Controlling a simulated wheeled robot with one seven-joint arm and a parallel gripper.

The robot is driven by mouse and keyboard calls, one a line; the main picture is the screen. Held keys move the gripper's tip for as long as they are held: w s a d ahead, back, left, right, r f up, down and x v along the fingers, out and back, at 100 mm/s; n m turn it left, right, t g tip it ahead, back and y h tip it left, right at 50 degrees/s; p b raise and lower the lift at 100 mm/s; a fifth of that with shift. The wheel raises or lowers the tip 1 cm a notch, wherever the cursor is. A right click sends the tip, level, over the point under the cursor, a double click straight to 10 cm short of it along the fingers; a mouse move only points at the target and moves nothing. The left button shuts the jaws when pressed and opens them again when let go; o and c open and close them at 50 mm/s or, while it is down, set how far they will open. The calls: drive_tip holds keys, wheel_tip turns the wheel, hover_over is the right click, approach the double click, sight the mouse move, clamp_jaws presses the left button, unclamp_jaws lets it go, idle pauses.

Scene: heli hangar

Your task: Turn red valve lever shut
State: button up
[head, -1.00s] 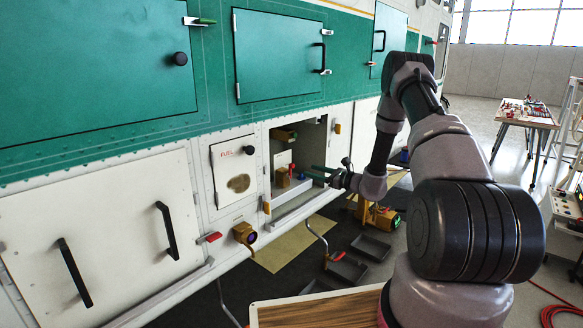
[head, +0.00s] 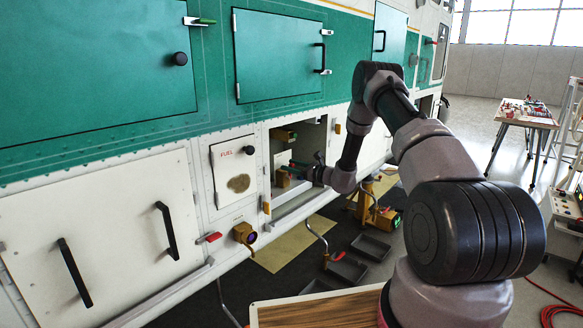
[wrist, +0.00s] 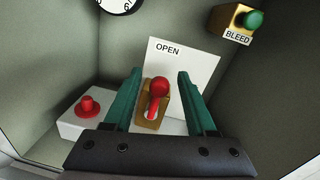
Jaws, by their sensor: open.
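The red valve lever (wrist: 158,90) is in the wrist view, a round-knobbed handle on a brass block (wrist: 147,121). A white plate (wrist: 187,66) marked OPEN stands behind it. My gripper (wrist: 160,73) is open, its two green fingers on either side of the lever in the picture. There is a visible gap on both sides; contact is not seen. In the head view my gripper (head: 296,168) reaches into the open bay, close to the brass valve block (head: 283,178); the lever itself cannot be made out there.
In the wrist view a red button (wrist: 88,106) sits on a white box at left, a green BLEED knob (wrist: 252,20) at upper right and a gauge (wrist: 119,3) at the top. Bay walls enclose the gripper. A FUEL panel (head: 228,170) is left of the bay in the head view.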

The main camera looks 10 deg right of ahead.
clamp_jaws()
drive_tip(key=m, duration=0.1)
drive_tip(key=d+m, duration=0.1)
drive_tip(key=m, duration=0.1)
drive_tip(key=w+m, duration=0.1)
drive_tip(key=shift+d+f, duration=0.25)
drive_tip(key=shift+d, duration=0.05)
drive_tip(key=m, duration=0.1)
drive_tip(key=d+m, duration=0.1)
drive_tip(key=m, duration=0.1)
drive_tip(key=w+f+m, duration=0.1)
drive_tip(key=m, duration=0.1)
drive_tip(key=shift+w+d+f+t, duration=0.1)
drive_tip(key=shift+d+t, duration=0.05)
drive_tip(key=shift+t, duration=0.25)
drive_tip(key=m, duration=0.2)
drive_tip(key=f+m, duration=0.1)
drive_tip(key=m, duration=0.1)
drive_tip(key=d+f+m, duration=0.1)
drive_tip(key=shift+w+m, duration=0.4)
drive_tip(key=shift+f+m+t+h, duration=0.2)
drive_tip(key=shift+f+m, duration=0.25)
drive_tip(key=shift+m, duration=0.6)
drive_tip(key=shift+f+m+t+h, duration=0.1)
drive_tip(key=shift+f+m+t, duration=0.25)
drive_tip(key=shift+m, duration=0.7)
